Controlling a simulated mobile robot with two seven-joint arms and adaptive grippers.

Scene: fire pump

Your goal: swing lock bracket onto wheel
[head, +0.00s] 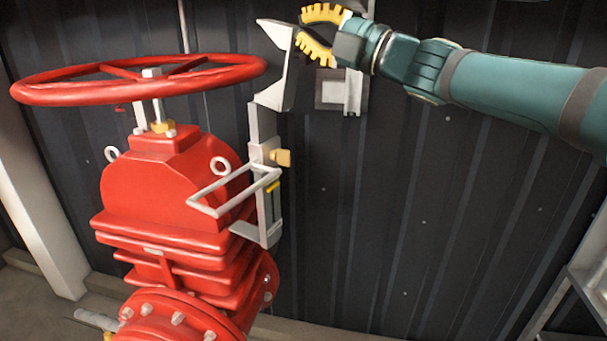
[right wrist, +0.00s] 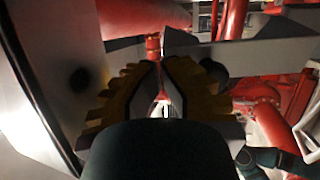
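The red wheel (head: 140,84) lies level on top of the red valve body in the head view. The lock bracket (head: 272,95) is a grey metal piece standing upright to the right of the wheel, its pointed upper end apart from the rim. In the right wrist view, the fingers (right wrist: 162,66) show a narrow gap with nothing visibly held. My left gripper is not seen.
The red valve body (head: 170,190) stands below the wheel, with a white wire frame (head: 212,205) on its right side. A dark corrugated wall (head: 420,220) is behind. A pale ladder-like frame (head: 580,265) stands at the lower right.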

